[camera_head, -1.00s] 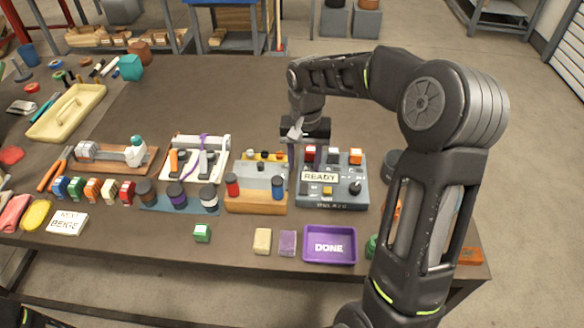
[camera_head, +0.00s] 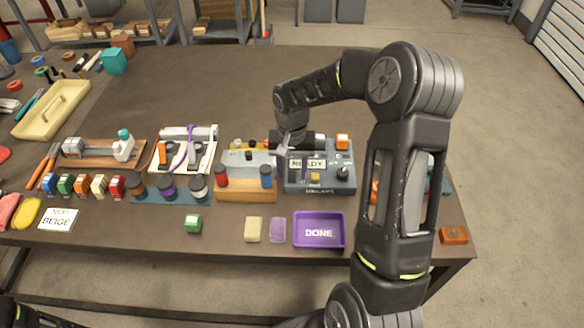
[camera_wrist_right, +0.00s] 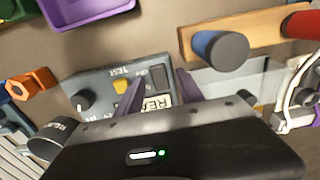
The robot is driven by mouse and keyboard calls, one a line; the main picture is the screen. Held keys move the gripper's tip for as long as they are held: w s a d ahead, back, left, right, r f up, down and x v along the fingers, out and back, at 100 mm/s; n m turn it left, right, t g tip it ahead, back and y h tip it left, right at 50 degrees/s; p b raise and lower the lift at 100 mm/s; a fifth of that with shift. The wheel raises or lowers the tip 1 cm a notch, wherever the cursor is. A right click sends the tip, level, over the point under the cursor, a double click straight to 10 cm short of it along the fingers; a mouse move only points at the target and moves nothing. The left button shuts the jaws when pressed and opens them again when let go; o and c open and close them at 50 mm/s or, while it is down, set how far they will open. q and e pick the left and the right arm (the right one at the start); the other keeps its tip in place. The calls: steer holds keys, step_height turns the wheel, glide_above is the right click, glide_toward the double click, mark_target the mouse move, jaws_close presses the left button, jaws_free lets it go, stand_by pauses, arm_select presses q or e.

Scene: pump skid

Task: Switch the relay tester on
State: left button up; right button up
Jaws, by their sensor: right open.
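A dark rectangular part (camera_wrist_right: 159,75) lies beside the display. Contact with the panel cannot be told. My left gripper is not in view.
A wooden block with red and blue cylinders (camera_head: 246,188) stands close left of the tester. A purple DONE tray (camera_head: 319,243) lies in front. Several coloured blocks and jars line the bench further left.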

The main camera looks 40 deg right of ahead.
jaws_close()
stand_by(0.5)
